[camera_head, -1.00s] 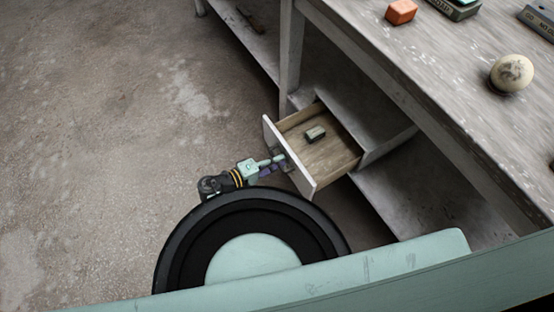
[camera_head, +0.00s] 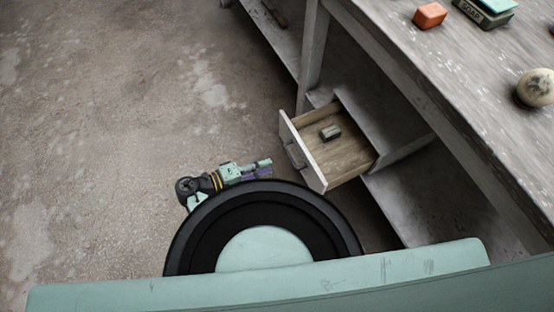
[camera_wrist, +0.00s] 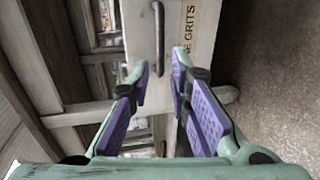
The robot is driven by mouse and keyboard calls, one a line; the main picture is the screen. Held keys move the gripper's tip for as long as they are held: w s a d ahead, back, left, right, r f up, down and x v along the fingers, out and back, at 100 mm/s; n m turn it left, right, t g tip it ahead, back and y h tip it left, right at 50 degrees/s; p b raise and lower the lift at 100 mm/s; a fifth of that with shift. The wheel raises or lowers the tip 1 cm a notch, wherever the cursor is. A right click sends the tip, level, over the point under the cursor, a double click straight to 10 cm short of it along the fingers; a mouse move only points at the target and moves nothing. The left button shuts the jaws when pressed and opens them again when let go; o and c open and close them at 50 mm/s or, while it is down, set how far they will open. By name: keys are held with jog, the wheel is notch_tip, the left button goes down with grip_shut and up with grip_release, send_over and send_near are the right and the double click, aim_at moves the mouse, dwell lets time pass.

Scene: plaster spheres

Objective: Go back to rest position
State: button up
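My gripper (camera_head: 262,168) is held out to the left of an open drawer, apart from its front. In the wrist view my gripper (camera_wrist: 160,85) has its two purple-padded fingers spread with nothing between them. The drawer front (camera_wrist: 200,40) lies beyond the fingertips, with its bar handle (camera_wrist: 158,38) and a label ending in "GRITS". In the head view the drawer (camera_head: 368,160) is pulled out of the table's lower part, and a small grey-green block (camera_head: 330,132) lies inside it.
The worn table (camera_head: 440,70) stands at the right. On it are an orange block (camera_head: 430,15), a dark box labelled "SOAP" (camera_head: 480,16) and a speckled plaster sphere (camera_head: 536,88). A low shelf (camera_head: 440,200) lies under the table. The concrete floor (camera_head: 110,130) at the left is clear.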

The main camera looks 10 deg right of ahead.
jog(key=shift+v, duration=1)
